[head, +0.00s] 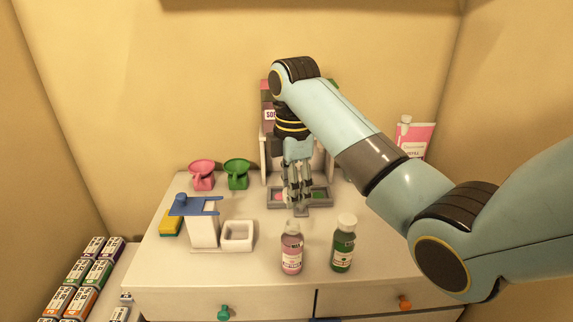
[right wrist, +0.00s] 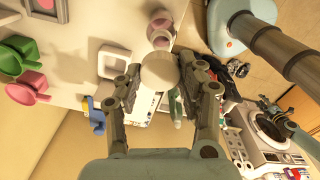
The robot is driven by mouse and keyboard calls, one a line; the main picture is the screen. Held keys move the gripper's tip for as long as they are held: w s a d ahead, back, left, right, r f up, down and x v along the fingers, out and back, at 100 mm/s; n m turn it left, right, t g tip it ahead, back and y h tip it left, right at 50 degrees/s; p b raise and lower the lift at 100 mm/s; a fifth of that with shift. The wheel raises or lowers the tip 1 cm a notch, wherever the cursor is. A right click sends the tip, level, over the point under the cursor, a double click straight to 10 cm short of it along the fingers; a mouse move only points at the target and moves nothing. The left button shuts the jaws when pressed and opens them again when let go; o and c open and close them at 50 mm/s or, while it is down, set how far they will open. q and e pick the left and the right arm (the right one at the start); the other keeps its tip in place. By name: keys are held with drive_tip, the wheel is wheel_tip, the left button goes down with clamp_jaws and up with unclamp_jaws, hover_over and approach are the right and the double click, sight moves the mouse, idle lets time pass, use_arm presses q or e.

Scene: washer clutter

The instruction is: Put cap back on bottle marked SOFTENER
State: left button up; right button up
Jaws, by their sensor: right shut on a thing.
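My right gripper (head: 298,203) points down over the grey tray at the back of the counter. In the right wrist view its fingers (right wrist: 160,80) are shut on a round white cap (right wrist: 159,67). A pink bottle (head: 292,256) stands upright at the front and looks uncapped; its label is too small to read. In the right wrist view the pink bottle (right wrist: 160,28) is apart from the held cap. A green bottle (head: 343,248) with a white cap stands right of it. What looks like my left gripper (right wrist: 274,108) is small and unclear in the right wrist view.
A grey tray (head: 322,203) lies under my gripper. A pink scoop (head: 202,172), a green scoop (head: 237,171), a white square dish (head: 238,236) and a blue-topped stand (head: 202,228) are on the left. A pink box (head: 418,137) is at the back right.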

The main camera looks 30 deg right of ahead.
drive_tip(key=shift+s+f, duration=0.15)
drive_tip(key=shift+f, duration=0.45)
drive_tip(key=shift+f+b, duration=0.3)
drive_tip(key=shift+f, duration=2.05)
drive_tip(key=shift+f, duration=1)
idle(0.7)
drive_tip(key=o, duration=0.8)
drive_tip(key=shift+o, duration=0.4)
drive_tip(key=o, duration=0.3)
drive_tip(key=shift+o, duration=0.2)
drive_tip(key=shift+r, duration=3.5)
